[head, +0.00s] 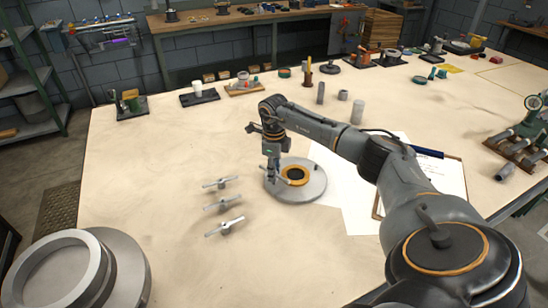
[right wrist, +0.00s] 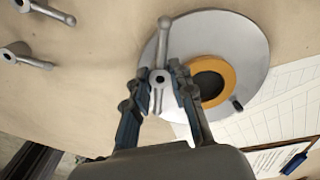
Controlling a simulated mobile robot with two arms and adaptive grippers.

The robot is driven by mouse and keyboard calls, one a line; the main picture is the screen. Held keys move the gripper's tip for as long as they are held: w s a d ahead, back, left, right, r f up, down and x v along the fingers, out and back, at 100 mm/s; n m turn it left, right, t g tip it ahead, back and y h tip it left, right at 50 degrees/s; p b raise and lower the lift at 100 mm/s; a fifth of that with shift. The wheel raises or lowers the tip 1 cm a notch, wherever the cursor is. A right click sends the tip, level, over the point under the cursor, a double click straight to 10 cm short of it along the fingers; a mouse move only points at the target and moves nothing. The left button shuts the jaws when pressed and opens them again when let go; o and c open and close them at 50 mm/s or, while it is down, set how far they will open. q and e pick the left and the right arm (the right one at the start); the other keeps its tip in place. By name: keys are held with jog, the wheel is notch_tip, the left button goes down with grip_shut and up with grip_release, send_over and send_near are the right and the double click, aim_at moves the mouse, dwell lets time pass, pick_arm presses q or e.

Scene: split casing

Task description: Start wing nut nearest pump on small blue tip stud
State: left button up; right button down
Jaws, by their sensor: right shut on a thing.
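My right gripper (head: 272,170) is over the left part of a round grey plate (head: 312,186) with an orange ring (head: 295,175) around a dark centre. In the right wrist view, its fingers (right wrist: 161,92) are shut on the hub of a grey wing nut (right wrist: 163,45), one wing pointing up the picture. The held nut is over the plate (right wrist: 248,40); I cannot tell whether it touches a stud. A short dark-tipped stud (right wrist: 237,103) stands beyond the ring. No blue tip shows. Three wing nuts (head: 221,183) lie on the table to the left. My left gripper is out of view.
White paper sheets (head: 345,205) and a clipboard (head: 445,180) lie right of the plate. Large grey round parts (head: 120,265) stand at the lower left. A grey cylinder (head: 357,111) and other small items stand towards the back. The table's left part is mostly clear.

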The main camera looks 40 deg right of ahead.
jog(key=shift+m, duration=0.4)
jog(key=c, duration=1.1)
grip_release()
jog(key=shift+o, duration=0.2)
notch_tip(320, 180, up, 5)
jog(key=p, duration=0.3)
